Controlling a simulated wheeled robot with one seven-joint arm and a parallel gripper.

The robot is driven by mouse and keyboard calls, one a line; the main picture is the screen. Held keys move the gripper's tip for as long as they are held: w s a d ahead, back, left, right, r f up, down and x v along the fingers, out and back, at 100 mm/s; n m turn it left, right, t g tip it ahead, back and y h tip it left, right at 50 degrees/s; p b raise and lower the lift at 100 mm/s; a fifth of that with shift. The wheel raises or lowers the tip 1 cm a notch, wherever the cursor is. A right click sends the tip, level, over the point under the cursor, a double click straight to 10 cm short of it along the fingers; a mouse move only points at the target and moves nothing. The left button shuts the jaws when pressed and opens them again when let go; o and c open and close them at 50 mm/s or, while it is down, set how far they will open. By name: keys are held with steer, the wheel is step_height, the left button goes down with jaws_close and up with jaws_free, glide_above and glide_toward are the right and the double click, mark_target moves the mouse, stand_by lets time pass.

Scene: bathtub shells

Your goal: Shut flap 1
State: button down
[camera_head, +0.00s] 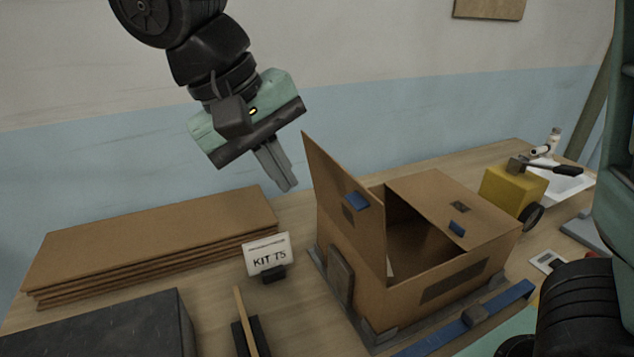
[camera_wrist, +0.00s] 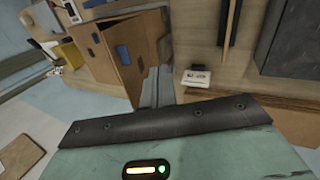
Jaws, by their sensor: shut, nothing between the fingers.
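An open cardboard box (camera_head: 440,290) stands on the bench; it also shows in the wrist view (camera_wrist: 98,68). I can read no flap number. My gripper (camera_head: 287,188) is shut and empty, above and left of the standing flap, apart from it. In the wrist view its fingers (camera_wrist: 166,88) point toward the bench beside the box.
A stack of flat cardboard (camera_head: 150,240) and a dark block (camera_head: 110,325) lie left. A "KIT T5" sign (camera_head: 267,254) stands between stack and box. A yellow tape dispenser (camera_head: 512,190) stands behind right of the box. A blue bar (camera_head: 470,318) runs along its front.

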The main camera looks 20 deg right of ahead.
steer(key=w+d+f+p, duration=0.1)
steer(key=d+f+p, duration=0.3)
steer(key=d+f, duration=0.2)
steer(key=shift+d+f+m, duration=0.25)
steer(key=shift+d+m, duration=0.15)
steer(key=shift+d, duration=0.7)
steer(key=shift+w+r+p, duration=0.1)
steer(key=shift+w+p, duration=0.05)
steer(key=shift+p, duration=0.2)
